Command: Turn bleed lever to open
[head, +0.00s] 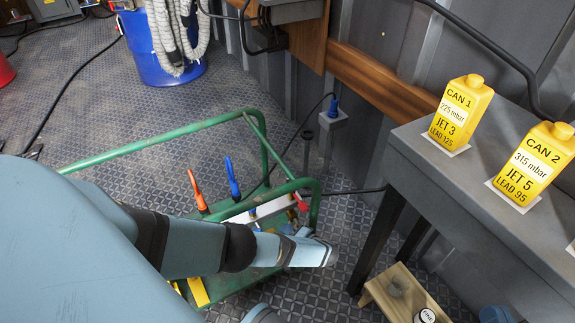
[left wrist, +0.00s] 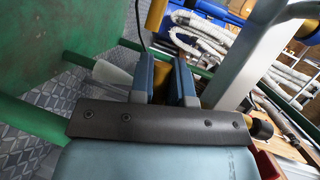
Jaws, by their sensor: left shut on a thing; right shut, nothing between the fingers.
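My left gripper (head: 328,254) reaches over the green cart (head: 262,127) from the left in the head view. It is low at the cart's right end, below a red lever (head: 300,202). An orange lever (head: 198,190) and a blue lever (head: 232,178) stand upright to the left. In the left wrist view, the two blue fingers (left wrist: 163,82) are close together. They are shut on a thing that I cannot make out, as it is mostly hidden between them. No label shows which lever is the bleed lever. My right gripper is not in view.
A grey table (head: 470,190) with yellow cans CAN 1 (head: 460,112) and CAN 2 (head: 535,163) stands at right. A blue drum (head: 140,50) with hoses is behind.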

